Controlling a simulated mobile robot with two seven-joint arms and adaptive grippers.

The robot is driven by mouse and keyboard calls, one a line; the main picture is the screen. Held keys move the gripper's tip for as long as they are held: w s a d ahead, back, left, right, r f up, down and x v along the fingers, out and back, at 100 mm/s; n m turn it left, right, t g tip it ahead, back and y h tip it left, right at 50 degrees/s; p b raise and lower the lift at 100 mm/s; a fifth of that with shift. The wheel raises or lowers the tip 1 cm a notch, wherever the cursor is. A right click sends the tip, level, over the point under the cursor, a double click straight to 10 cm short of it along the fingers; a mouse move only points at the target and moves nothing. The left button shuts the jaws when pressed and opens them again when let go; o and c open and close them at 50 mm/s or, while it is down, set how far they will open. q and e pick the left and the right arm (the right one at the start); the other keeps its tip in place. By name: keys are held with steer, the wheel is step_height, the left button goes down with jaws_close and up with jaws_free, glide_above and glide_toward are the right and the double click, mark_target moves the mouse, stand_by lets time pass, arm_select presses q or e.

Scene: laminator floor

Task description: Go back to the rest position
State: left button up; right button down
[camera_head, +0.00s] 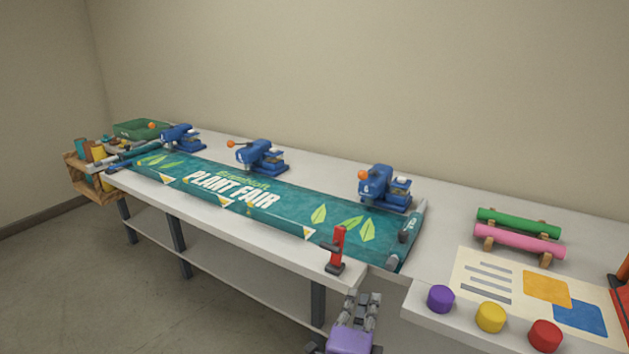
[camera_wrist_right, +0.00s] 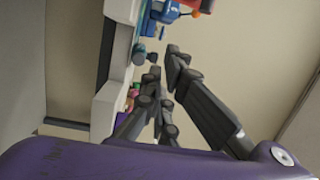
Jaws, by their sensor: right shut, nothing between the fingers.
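My right gripper (camera_head: 361,302) shows at the bottom of the head view, in front of the table's front edge and below the tabletop. Its fingers are shut with nothing between them. In the right wrist view the dark fingers (camera_wrist_right: 165,82) reach up past my purple wrist housing, with the bench beyond them to the left. My left gripper is not in either view.
A white bench (camera_head: 275,258) carries a green "Plant Fair" banner (camera_head: 272,200) and blue presses (camera_head: 382,188). A red upright tool (camera_head: 337,250) stands near the front edge. Purple (camera_head: 440,298), yellow (camera_head: 490,317) and red (camera_head: 545,335) knobs sit at right. Open floor lies left.

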steer(key=s+a+r+n+t+y+p, duration=0.1)
steer(key=s+a+n+t+y, duration=0.15)
steer(key=a+n+y, duration=0.6)
steer(key=s+d+f+n+g+y+p, duration=0.15)
steer(key=s+d+f+n+g, duration=0.25)
steer(key=s+f+n, duration=0.4)
arm_select(q)
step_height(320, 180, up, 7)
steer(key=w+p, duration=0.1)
steer(key=p, duration=0.3)
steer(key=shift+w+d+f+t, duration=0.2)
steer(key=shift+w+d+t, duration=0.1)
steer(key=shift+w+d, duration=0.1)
arm_select(e)
steer(key=s+d+f+n+g+h, duration=0.1)
steer(key=s+d+f+g, duration=0.1)
steer(key=s, duration=0.8)
steer(key=s+d+f+n+g, duration=0.2)
steer(key=s+d+f, duration=0.3)
steer(key=s, duration=0.6)
steer(key=s+d+f+n+g+h, duration=0.1)
steer(key=s+d+f+n+g, duration=0.1)
steer(key=s, duration=0.8)
step_height(320, 180, down, 2)
steer(key=shift+s+d+f+g+h, duration=0.2)
steer(key=shift+d+g+h, duration=0.1)
steer(key=shift+d+g, duration=0.35)
